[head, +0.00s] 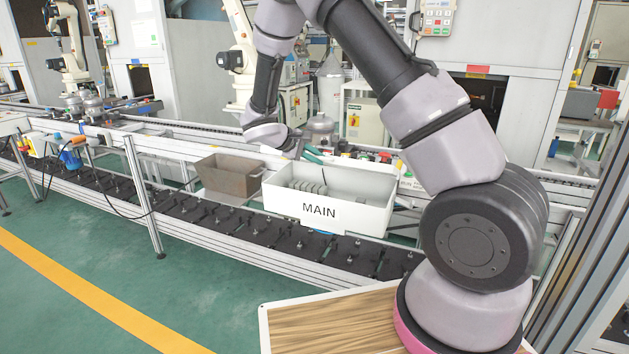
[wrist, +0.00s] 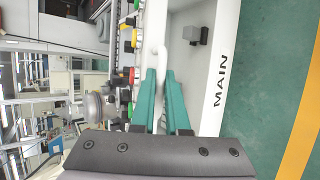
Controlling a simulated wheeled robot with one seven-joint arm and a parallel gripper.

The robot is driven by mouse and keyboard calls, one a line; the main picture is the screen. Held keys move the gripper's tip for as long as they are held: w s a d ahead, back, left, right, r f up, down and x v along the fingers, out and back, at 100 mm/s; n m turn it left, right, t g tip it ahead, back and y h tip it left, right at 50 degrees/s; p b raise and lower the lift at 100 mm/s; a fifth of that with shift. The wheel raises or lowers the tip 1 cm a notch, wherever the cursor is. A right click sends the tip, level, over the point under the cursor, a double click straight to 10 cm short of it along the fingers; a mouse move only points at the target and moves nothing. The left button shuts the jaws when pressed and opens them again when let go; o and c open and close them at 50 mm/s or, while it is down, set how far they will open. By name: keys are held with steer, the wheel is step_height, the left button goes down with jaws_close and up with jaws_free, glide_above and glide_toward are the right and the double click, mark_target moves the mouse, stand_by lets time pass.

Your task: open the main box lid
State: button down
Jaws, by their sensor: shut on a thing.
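The white main box (head: 318,209), labelled MAIN, stands on the line's frame. Its top looks open in the head view, with several thin pale shapes inside. The box also shows in the wrist view (wrist: 214,90), with a grey block (wrist: 197,35) inside. My gripper (head: 313,155), with green fingers, is at the box's back edge. In the wrist view my gripper (wrist: 161,76) is shut on a white bar-like handle (wrist: 158,35) on the box's far side. The lid's panel is hard to make out; it seems to be behind the box, mostly hidden.
A brown open bin (head: 228,178) stands left of the box. A conveyor (head: 180,207) with dark fixtures runs in front. Coloured buttons (wrist: 131,60) and a metal compressor part (wrist: 98,106) are close to my gripper. A wooden-topped surface (head: 330,325) is at the front.

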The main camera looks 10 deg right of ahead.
steer(key=w+d+r+g+y, duration=0.1)
steer(key=w+d+r, duration=0.2)
steer(key=w+r, duration=0.2)
steer(key=w+d+r+n+g+y, duration=0.1)
steer(key=w+d+r, duration=0.3)
steer(key=r, duration=0.4)
steer(key=shift+w+d+r+g+y, duration=0.3)
steer(key=shift+w+r+g, duration=0.1)
steer(key=shift+w+g, duration=0.15)
steer(key=c, duration=0.9)
jaws_free()
steer(key=shift+f, duration=0.1)
steer(key=shift+a, duration=0.1)
steer(key=v, duration=1)
steer(key=shift+a+r, duration=0.15)
steer(key=shift+r, duration=0.2)
